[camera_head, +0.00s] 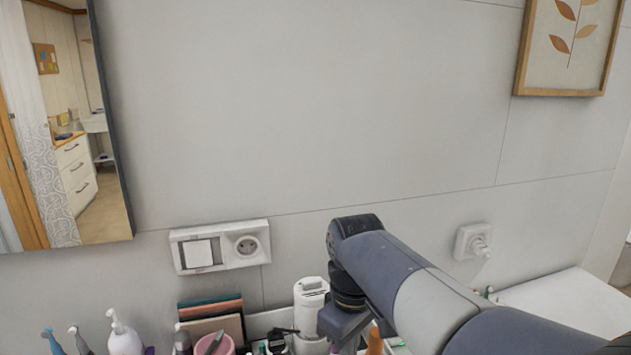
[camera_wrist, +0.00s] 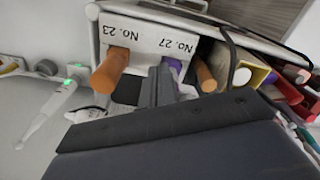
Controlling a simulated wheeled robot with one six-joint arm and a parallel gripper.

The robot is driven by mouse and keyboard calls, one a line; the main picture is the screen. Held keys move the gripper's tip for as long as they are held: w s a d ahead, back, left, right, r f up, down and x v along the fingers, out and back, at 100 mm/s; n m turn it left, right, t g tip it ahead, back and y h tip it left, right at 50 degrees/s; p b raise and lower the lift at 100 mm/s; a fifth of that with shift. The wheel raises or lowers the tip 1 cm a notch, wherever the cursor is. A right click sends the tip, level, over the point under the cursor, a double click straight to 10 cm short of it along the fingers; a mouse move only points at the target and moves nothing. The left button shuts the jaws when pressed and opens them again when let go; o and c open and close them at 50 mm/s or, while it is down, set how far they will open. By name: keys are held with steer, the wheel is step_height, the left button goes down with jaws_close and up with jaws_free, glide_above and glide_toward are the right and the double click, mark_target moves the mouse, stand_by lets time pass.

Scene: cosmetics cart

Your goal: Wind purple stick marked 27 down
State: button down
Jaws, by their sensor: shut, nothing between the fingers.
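In the wrist view, the white holder (camera_wrist: 149,32) bears upside-down labels "No. 23" and "No. 27". The purple stick (camera_wrist: 173,63) shows only as a small patch below the "No. 27" label, mostly hidden behind my gripper. My gripper (camera_wrist: 160,82) is shut with nothing between its fingers, its tips close to the purple stick; I cannot tell whether they touch it. In the head view my gripper (camera_head: 342,327) is low in the picture and its tips are hard to make out.
Orange sticks stand close on both sides of my gripper, one at left (camera_wrist: 109,71) and one at right (camera_wrist: 204,76). A yellow square tube (camera_wrist: 249,72) and red items (camera_wrist: 284,98) are at right. In the head view, a white canister (camera_head: 311,298) stands left of my gripper.

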steer(key=shift+w+a+p, duration=0.2)
steer(key=shift+a+p, duration=0.1)
steer(key=shift+a, duration=0.25)
stand_by(0.7)
steer(key=shift+s+a+p, duration=0.35)
steer(key=shift+p, duration=1.05)
steer(key=shift+s+d, duration=0.1)
steer(key=shift+s, duration=0.25)
step_height(320, 180, up, 6)
steer(key=p, duration=0.5)
steer(key=shift+p, duration=0.3)
